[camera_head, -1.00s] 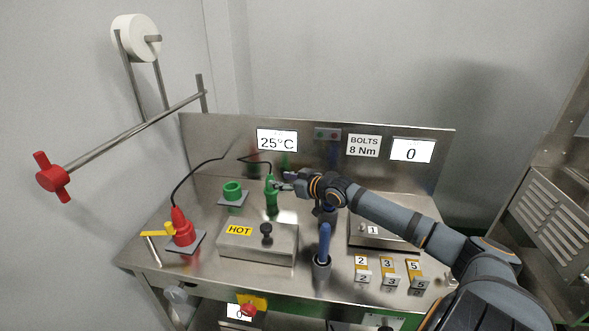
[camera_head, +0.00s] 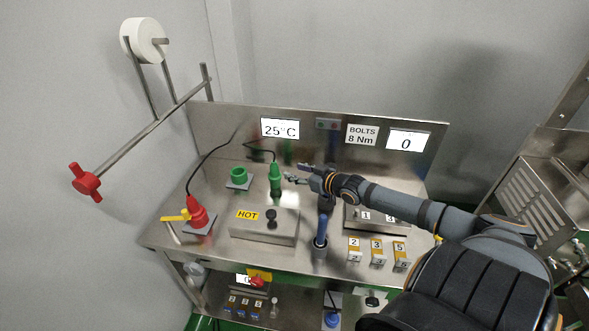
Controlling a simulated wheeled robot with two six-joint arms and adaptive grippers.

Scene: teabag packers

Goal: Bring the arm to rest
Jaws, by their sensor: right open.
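My right arm comes in from the right, across the steel workbench. My right gripper (camera_head: 296,175) is open and empty, its fingers pointing left above the bench. A green plug-shaped piece (camera_head: 275,177) with a black cord stands upright just left of the fingertips, with a small gap showing between them. My left arm and gripper are not in view.
A grey box marked HOT (camera_head: 263,226) with a black knob stands in front of the green piece. A blue-handled tool (camera_head: 320,231) stands upright below my forearm. A red corded piece (camera_head: 197,213) and green ring (camera_head: 238,177) stand left. Numbered blocks (camera_head: 376,250) lie front right.

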